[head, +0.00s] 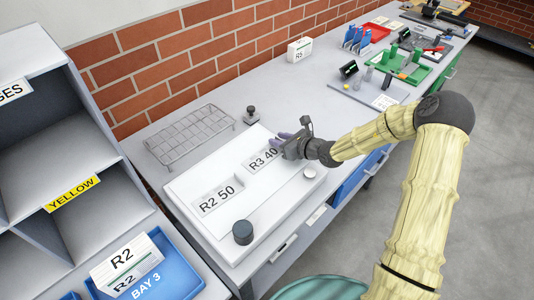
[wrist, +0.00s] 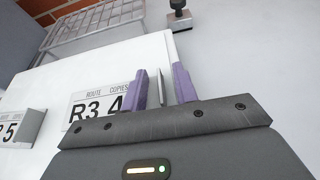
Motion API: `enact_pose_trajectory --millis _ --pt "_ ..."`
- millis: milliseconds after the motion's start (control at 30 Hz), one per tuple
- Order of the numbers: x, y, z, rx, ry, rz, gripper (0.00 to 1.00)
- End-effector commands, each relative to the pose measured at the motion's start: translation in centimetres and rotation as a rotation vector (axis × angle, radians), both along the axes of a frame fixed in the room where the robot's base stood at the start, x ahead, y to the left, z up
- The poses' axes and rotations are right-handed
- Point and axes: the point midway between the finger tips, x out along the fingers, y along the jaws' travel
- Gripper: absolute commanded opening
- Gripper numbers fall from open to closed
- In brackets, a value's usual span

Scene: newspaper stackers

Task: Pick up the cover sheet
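A cover sheet marked R3 40 (head: 262,161) lies on the white raised board (head: 285,205) in the head view. In the wrist view its label (wrist: 98,104) shows left of the fingers, partly hidden by my gripper body. A second sheet marked R2 50 (head: 215,199) lies in the front-left part of the board. My gripper (head: 282,137) is at the right end of the R3 sheet. In the wrist view my gripper (wrist: 161,84) has its purple fingers apart, with a thin pale upright piece between them. I cannot tell what it is. Neither finger visibly touches it.
A wire rack (head: 190,136) and a small dark-knobbed stamp (head: 252,115) stand behind the board. A dark round cylinder (head: 242,232) stands at the board's front. A blue tray (head: 165,270) holds R2 cards at the lower left. Green trays (head: 405,68) lie farther right.

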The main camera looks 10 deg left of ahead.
Motion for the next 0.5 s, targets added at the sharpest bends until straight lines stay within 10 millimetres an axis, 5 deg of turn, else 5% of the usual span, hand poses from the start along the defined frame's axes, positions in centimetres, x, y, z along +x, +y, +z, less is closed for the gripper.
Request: enact_pose_trajectory --millis 233,367,500 --pt "0.0 -0.03 0.01 0.0 0.0 0.0 0.29" --pt "-0.01 -0.04 0.02 0.0 0.0 0.0 0.04" --pt "0.0 -0.05 0.02 0.0 0.0 -0.001 0.0"
